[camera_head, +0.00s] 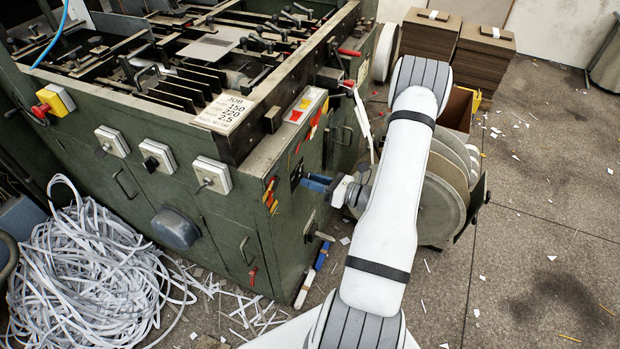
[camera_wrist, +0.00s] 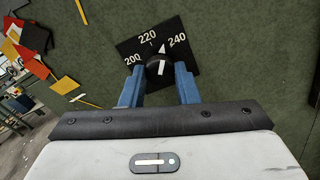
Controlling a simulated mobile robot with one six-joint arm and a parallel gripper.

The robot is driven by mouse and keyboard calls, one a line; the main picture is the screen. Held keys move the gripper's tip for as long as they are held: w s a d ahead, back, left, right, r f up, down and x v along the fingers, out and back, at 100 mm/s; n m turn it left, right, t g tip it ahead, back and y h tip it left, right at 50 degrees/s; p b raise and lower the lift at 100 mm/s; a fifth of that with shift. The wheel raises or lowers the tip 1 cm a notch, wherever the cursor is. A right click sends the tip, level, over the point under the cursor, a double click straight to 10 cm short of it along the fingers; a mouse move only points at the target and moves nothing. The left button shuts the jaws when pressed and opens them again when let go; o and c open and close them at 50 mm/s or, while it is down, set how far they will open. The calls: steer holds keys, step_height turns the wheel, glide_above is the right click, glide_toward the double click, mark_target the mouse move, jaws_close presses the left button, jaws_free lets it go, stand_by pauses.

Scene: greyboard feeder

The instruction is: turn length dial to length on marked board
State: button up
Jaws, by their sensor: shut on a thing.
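The length dial (camera_wrist: 155,67) is a dark round knob on a black scale plate (camera_wrist: 178,48) marked 200, 220 and 240. Its white pointer sits between 220 and 240. My gripper (camera_wrist: 160,72) has its blue fingers on either side of the knob and is shut on it. In the head view, my gripper (camera_head: 312,184) meets the green machine's side at the black plate (camera_head: 296,174). The marked board (camera_head: 226,112) on the machine's top corner reads JOB, 150, 220, 2.5. Parts of the knob are hidden by the fingers.
The green machine (camera_head: 225,240) has switches, handles and coloured tags near the dial. A large disc reel (camera_head: 440,212) stands close behind my arm. Shredded paper (camera_head: 90,270) heaps at left. Stacked boards (camera_head: 482,60) stand at the back. Floor at right is mostly open, with scraps.

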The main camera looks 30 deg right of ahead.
steer(key=m+p, duration=0.2)
steer(key=m, duration=0.2)
steer(key=shift+m, duration=0.4)
stand_by(0.4)
steer(key=o, duration=1)
steer(key=v, duration=0.8)
steer(key=shift+b, duration=0.3)
steer(key=shift+a+r, duration=0.1)
